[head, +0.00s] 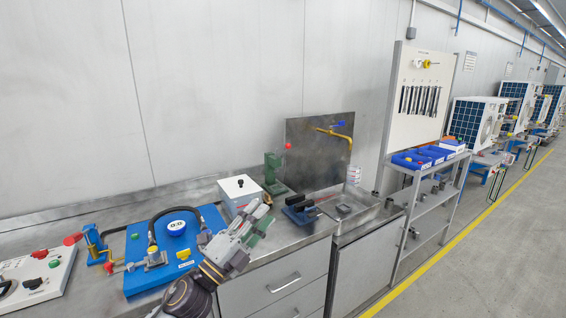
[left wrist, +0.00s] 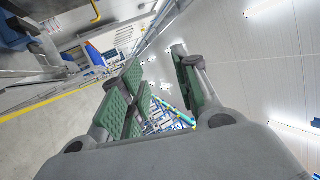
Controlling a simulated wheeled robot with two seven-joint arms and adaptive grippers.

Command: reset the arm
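My left arm comes in at the bottom of the head view. Its grey left gripper (head: 258,222) with green finger pads is above the front part of the metal bench, pointing up and to the right. In the left wrist view the left gripper's fingers (left wrist: 157,80) are spread with a gap between them, and I see nothing held. My right gripper shows in neither view.
A blue pump plate (head: 135,280) with a round gauge (head: 176,228) lies left of the gripper. Behind it stand a white box (head: 238,191) and a green press (head: 272,172). A sink (head: 350,215) and a shelf rack (head: 425,205) are right.

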